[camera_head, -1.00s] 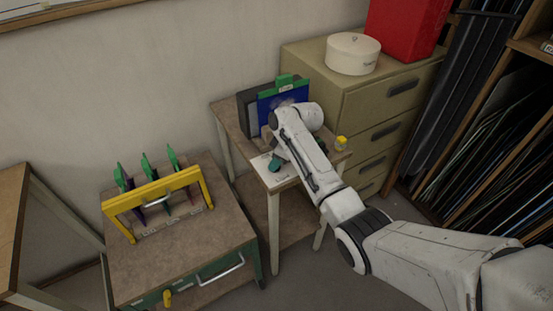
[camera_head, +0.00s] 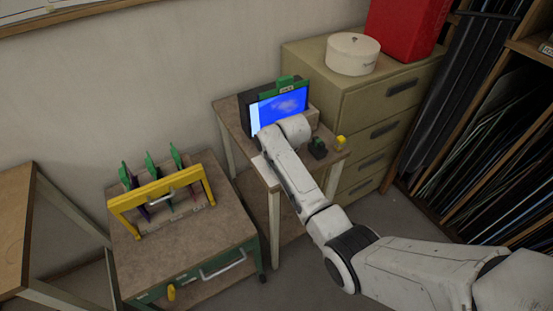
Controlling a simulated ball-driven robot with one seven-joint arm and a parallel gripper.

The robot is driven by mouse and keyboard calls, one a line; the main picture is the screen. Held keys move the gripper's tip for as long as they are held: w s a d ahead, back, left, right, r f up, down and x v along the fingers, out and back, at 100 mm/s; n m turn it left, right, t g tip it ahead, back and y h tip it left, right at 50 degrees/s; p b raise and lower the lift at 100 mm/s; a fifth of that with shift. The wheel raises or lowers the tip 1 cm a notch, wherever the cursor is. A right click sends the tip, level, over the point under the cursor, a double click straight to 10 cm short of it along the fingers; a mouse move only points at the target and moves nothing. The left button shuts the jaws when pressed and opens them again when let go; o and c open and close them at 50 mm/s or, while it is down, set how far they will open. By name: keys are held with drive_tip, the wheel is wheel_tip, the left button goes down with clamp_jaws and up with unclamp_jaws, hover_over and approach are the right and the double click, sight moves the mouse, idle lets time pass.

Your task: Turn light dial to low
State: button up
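A light box (camera_head: 285,104) with a green-topped frame stands at the back of the small wooden table; its panel glows bright blue, with a white strip at the left. A small dark green knob-like piece (camera_head: 318,148) sits on the table to the right of my arm. I cannot tell whether it is the light dial, and no dial setting can be read. The end of my arm is over the table in front of the light box. My gripper is hidden behind my own arm, so its fingers do not show.
A small yellow object (camera_head: 340,143) is at the table's right edge. A cart (camera_head: 190,250) at left carries a yellow rack (camera_head: 155,193) with several green-topped panes. A drawer cabinet (camera_head: 375,100) with a white round box (camera_head: 353,54) stands close on the right.

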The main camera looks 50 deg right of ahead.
idle(0.4)
drive_tip(key=o, duration=1)
drive_tip(key=shift+o, duration=0.2)
drive_tip(key=shift+r, duration=0.1)
drive_tip(key=v, duration=1)
drive_tip(key=shift+s+a+r+b, duration=0.15)
drive_tip(key=shift+r+b, duration=0.1)
drive_tip(key=shift+b, duration=0.2)
